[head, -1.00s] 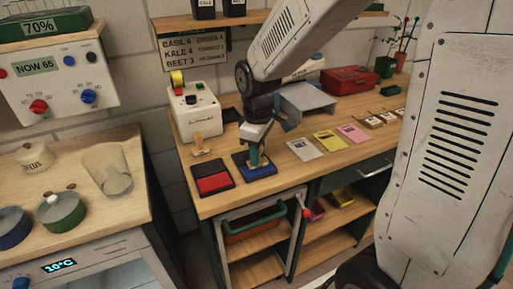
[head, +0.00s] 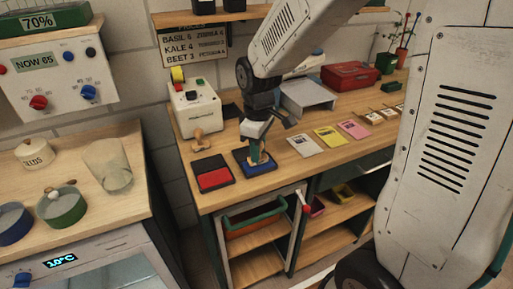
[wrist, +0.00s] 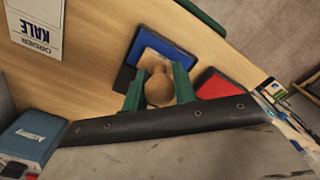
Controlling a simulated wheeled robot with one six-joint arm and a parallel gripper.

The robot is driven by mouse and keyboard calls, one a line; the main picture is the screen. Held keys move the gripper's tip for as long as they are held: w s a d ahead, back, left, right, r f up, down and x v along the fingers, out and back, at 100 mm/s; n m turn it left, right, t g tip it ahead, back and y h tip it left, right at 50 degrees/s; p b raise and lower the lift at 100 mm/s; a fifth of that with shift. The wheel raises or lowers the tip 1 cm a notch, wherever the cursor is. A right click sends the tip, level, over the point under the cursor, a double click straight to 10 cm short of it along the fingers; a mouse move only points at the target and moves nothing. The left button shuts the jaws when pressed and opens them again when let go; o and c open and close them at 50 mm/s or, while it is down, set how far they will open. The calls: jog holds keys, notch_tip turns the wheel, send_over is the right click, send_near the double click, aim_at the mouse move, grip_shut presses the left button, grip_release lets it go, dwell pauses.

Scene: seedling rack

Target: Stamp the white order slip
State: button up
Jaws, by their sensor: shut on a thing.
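The white order slip (head: 305,145) lies flat on the wooden bench, left of a yellow and a pink slip. It also shows at the top left of the wrist view (wrist: 37,22), with "KALE ORDER" print. My gripper (head: 257,158) points down over the blue ink pad (head: 243,168), left of the slip. Its green fingers are shut on a wooden stamp (wrist: 158,70) by its round knob. The stamp is upright at the blue pad; I cannot tell whether its face touches the ink. A second wooden stamp (head: 199,137) stands behind the red ink pad (head: 213,179).
A yellow slip (head: 329,138) and a pink slip (head: 353,129) lie right of the white one. A white machine (head: 194,106) and a grey tray (head: 305,96) stand behind. The bench is clear between blue pad and white slip.

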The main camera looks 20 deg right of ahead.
jog(key=shift+f, duration=0.4)
dwell(1.0)
jog(key=shift+r, duration=3.55)
